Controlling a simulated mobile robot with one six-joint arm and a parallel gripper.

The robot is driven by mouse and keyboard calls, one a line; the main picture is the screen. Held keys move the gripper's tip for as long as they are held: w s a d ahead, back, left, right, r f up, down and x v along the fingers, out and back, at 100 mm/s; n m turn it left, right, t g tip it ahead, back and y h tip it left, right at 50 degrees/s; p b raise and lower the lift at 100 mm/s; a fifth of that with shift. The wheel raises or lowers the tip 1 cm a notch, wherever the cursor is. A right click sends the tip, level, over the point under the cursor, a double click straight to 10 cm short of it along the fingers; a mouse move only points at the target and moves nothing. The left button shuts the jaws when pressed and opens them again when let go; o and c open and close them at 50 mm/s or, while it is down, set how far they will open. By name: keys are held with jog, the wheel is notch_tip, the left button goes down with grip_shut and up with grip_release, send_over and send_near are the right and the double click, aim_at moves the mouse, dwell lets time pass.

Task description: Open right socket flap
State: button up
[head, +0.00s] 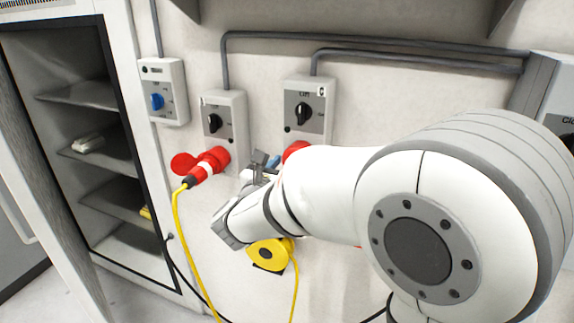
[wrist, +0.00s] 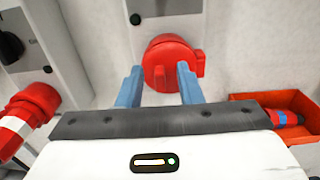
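The right socket (wrist: 172,50) is red and sits under a grey switch box. Its round red flap (wrist: 160,76) faces the camera in the wrist view and looks closed, with a tab on its right side. In the head view only a red part of the right socket (head: 294,150) shows above my arm; the rest is hidden. My gripper (wrist: 160,70) is open, with its two blue fingers apart in front of the flap's lower part. I cannot tell whether they touch it. In the head view my gripper (head: 266,160) is partly hidden by its own wrist.
The left socket holds a red-and-white plug (head: 206,167) with a yellow cable; its flap (head: 184,163) stands open. A red bin (wrist: 285,101) with a red-and-blue item is at right in the wrist view. A yellow reel (head: 268,254) is below my arm. An open cabinet (head: 121,180) stands left.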

jog(key=shift+c, duration=0.4)
grip_shut()
